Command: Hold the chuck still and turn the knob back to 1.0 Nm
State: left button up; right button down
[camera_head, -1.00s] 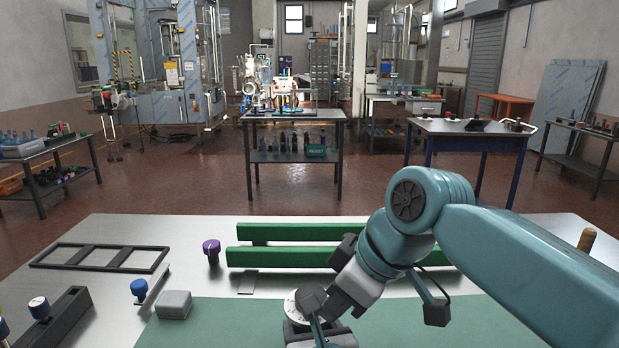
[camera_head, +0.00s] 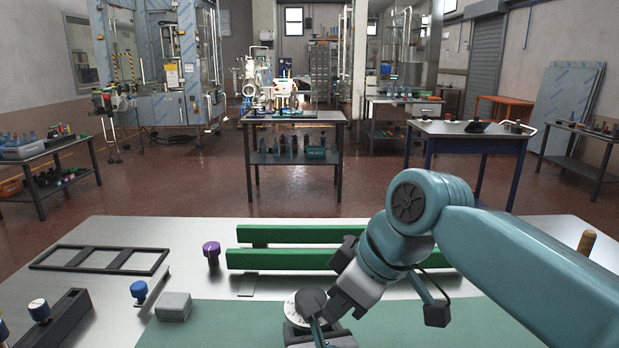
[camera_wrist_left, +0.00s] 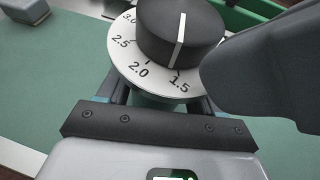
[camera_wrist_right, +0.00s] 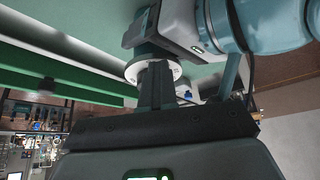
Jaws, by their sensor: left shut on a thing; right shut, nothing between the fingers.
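In the left wrist view, the black knob (camera_wrist_left: 181,34) sits on a white dial (camera_wrist_left: 104,49) printed with torque numbers. Its white line points at about 1.5; the 1.0 mark is hidden. My left gripper (camera_wrist_left: 160,98) is shut below the dial on the chuck, which is mostly hidden. My right gripper (camera_wrist_left: 214,80) shows as a dark shape at the knob's right. In the head view, the knob (camera_head: 311,301) is at the bottom centre, with my right gripper (camera_head: 328,312) against its right side. In the right wrist view, those fingers (camera_wrist_right: 155,74) are shut and empty, in front of the dial (camera_wrist_right: 176,71).
Two green rails (camera_head: 290,258) lie behind the dial. A purple knob (camera_head: 211,252), a grey block (camera_head: 174,306), a blue knob (camera_head: 139,290) and a black frame (camera_head: 100,258) are at left. The green mat (camera_head: 225,325) is clear left of the dial.

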jog(key=shift+w+d, duration=0.6)
jog(key=shift+w, duration=0.35)
jog(key=shift+w+d, duration=0.1)
jog(key=shift+w, duration=0.35)
jog(key=shift+d, duration=0.15)
notch_tip(320, 180, up, 6)
jog(key=shift+s+d, duration=0.15)
jog(key=shift+d, duration=0.1)
dwell(0.4)
